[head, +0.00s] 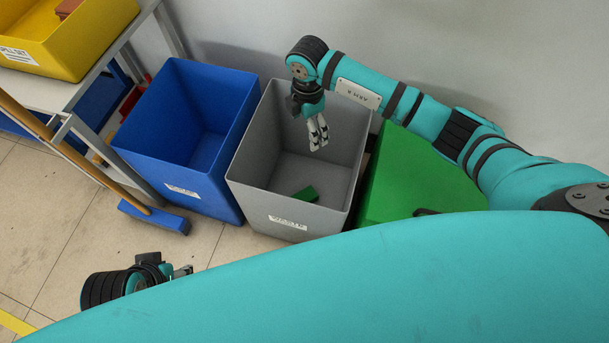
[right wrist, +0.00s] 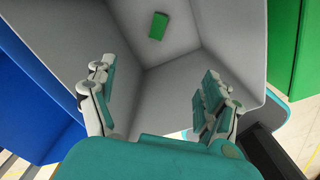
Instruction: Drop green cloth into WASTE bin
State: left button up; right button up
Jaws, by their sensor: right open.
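The green cloth (head: 305,195) lies at the bottom of the grey bin labelled WASTE (head: 252,200). In the right wrist view the cloth (right wrist: 158,26) is a small green rectangle on the bin's inside, apart from the fingers. My right gripper (head: 318,142) points down over the WASTE bin; in its wrist view the fingers (right wrist: 155,95) are spread wide with nothing between them. My left gripper (head: 182,271) is low at the left, partly hidden by my teal body, and its finger gap is unclear.
A blue bin (head: 190,130) stands left of the WASTE bin and a green box or bin (head: 415,180) right of it. A broom with a blue head (head: 155,215) leans by a rack holding a yellow bin (head: 85,45). The wall is close behind.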

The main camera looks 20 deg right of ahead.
jog(key=shift+r, duration=0.1)
notch_tip(320, 180, up, 12)
dwell(0.4)
dwell(0.4)
